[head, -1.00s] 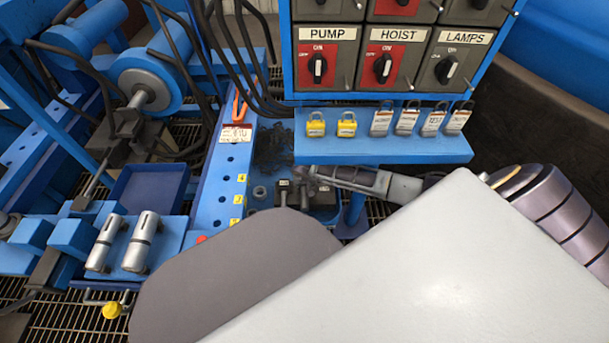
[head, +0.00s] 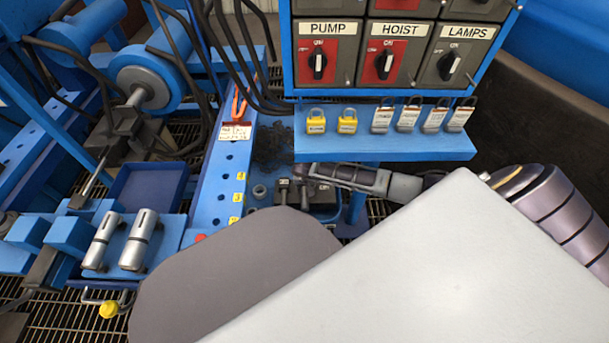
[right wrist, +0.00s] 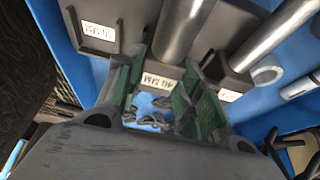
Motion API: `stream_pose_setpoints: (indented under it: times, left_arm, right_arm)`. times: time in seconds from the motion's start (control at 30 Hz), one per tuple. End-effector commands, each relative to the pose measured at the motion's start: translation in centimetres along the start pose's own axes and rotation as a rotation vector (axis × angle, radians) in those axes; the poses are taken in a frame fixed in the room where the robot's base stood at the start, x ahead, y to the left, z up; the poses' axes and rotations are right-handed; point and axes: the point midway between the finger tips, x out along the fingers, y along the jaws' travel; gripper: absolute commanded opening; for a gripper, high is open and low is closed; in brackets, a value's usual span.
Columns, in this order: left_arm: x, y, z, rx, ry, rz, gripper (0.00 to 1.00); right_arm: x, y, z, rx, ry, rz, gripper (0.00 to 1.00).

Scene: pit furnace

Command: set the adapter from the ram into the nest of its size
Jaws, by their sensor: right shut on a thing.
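My right gripper (head: 297,176) reaches in from the right, below the padlock shelf, beside small dark blocks. In the right wrist view my right gripper (right wrist: 165,70) has its green-padded fingers closed around a silver cylinder, which I take for the adapter (right wrist: 181,28). Its lower end is at a dark nest labelled 40 MM (right wrist: 160,77); I cannot tell whether it is seated. A nest labelled 50 MM (right wrist: 98,37) is to the left. Another labelled nest (right wrist: 229,82) is to the right, with a thinner silver rod (right wrist: 282,28). My left gripper is not in view.
A blue beam (head: 232,165) with holes and yellow tags runs beside the nests. A grey ring (head: 260,191) lies near them. The blue shelf (head: 384,147) with padlocks overhangs my right arm. Two silver cylinders (head: 138,240) lie at lower left; a blue tray (head: 147,187) stands empty.

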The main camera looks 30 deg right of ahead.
Motion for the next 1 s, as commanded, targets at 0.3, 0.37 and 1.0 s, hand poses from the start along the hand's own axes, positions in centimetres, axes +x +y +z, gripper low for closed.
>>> stream_pose_setpoints:
  times: [0.3,0.37,1.0]
  left_arm:
    - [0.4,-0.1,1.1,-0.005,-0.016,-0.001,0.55]
    - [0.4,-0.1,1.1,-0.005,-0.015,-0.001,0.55]
    - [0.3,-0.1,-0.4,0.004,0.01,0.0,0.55]
  right_arm:
    - [0.3,-0.1,-0.1,0.001,0.003,-0.002,0.0]
    - [0.3,-0.1,-0.1,0.001,0.003,-0.002,0.0]
    - [0.4,0.0,0.1,0.0,0.001,-0.001,0.62]
